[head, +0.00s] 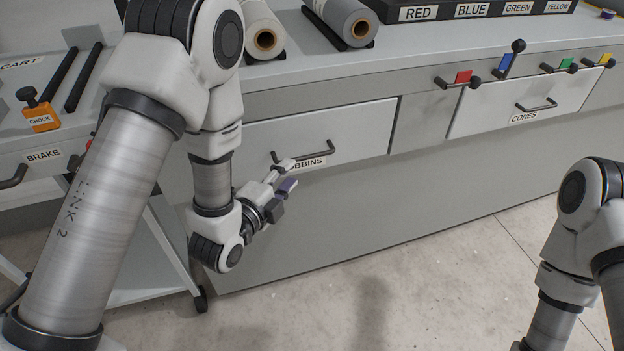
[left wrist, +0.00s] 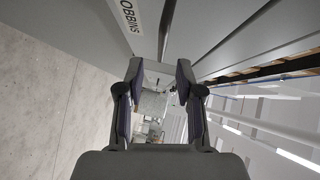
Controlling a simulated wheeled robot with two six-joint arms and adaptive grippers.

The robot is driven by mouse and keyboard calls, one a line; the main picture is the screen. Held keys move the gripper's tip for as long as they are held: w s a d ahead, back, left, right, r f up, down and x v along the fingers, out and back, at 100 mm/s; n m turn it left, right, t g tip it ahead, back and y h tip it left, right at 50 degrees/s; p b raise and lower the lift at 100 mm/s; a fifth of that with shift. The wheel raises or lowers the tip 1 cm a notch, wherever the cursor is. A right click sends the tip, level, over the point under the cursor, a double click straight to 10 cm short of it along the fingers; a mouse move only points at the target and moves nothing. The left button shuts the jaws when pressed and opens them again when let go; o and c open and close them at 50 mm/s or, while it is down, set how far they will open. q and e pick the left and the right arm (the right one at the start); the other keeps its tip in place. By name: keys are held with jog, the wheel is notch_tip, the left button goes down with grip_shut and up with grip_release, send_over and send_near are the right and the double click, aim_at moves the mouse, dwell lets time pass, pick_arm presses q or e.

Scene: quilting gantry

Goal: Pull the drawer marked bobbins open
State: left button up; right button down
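The bobbins drawer (head: 350,128) is a pale front panel in the grey gantry cabinet and looks flush with it. Its dark bar handle (head: 328,150) sits just above a label (head: 314,162), partly hidden by my left gripper. The label also shows in the left wrist view (left wrist: 130,15). My left gripper (head: 290,174) is at the left part of the handle. In the left wrist view its fingers (left wrist: 158,70) stand apart, with the dark handle bar (left wrist: 166,28) running down toward the gap between the tips. I cannot tell whether they touch it. My right gripper is out of view.
The cones drawer (head: 485,108) is to the right. Coloured levers (head: 465,78) line the cabinet edge above. Rolls (head: 345,22) and a labelled colour rack (head: 470,10) stand on top. A cart (head: 25,150) is at the left. The floor (head: 400,290) in front is clear.

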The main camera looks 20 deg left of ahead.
aim_at(304, 158)
pick_arm(q)
jog(key=x, duration=0.7)
jog(key=shift+w+r, duration=0.1)
jog(key=shift+w, duration=0.2)
grip_shut()
